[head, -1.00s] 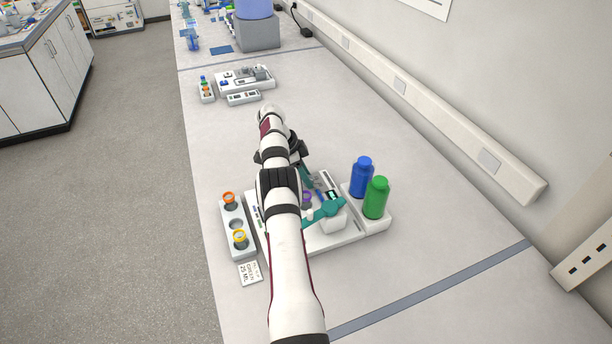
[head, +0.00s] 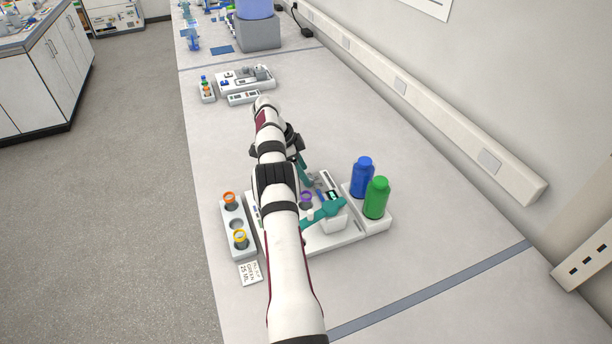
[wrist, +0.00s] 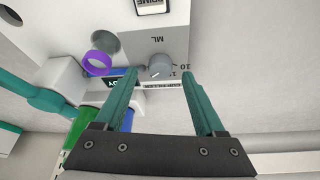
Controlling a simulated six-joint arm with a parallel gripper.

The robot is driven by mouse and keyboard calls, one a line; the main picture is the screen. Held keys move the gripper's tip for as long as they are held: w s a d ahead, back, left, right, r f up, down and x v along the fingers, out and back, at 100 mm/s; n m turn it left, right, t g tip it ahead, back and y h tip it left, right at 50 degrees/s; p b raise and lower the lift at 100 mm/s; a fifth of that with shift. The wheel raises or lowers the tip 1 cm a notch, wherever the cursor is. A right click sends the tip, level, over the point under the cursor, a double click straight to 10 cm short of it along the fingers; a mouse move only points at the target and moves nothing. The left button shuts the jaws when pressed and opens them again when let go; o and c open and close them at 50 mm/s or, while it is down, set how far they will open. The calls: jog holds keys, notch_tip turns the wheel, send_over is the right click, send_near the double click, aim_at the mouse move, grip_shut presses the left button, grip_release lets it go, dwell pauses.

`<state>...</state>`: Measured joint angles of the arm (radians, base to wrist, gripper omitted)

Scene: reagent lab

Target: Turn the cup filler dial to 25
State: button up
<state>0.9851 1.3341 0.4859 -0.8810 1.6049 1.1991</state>
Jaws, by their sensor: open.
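The cup filler (head: 345,236) is the white station on the bench in the head view, partly hidden by my arm. Its dial (wrist: 161,67) is a small grey round knob in the wrist view, beside a grey panel marked ML and printed numbers including 10. Where its pointer stands is too small to tell. My gripper (wrist: 159,75) has two teal fingers, spread wide, with the dial showing between their tips. I cannot tell the gap in depth, and nothing is held. In the head view one teal finger (head: 304,171) shows beside my arm; the dial is hidden there.
A teal lever (head: 324,211) and a purple ring (head: 306,198) are close to the dial. Blue (head: 361,178) and green (head: 376,198) bottles stand at the right. A cup rack (head: 246,246) and a card reading 25 ML (head: 250,273) are at the left.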

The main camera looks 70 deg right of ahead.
jog(key=s+a+r+n+t+h, duration=0.1)
jog(key=s+a+r+n+t, duration=0.15)
jog(key=r+n, duration=0.5)
jog(key=s+a+r+n+t, duration=0.2)
jog(key=r+n+t, duration=0.2)
jog(key=n, duration=0.7)
jog(key=shift+m, duration=0.25)
jog(key=x, duration=1)
jog(key=s+x, duration=0.1)
jog(key=x, duration=0.4)
jog(key=shift+d, duration=0.35)
jog(key=shift+r, duration=0.1)
grip_shut()
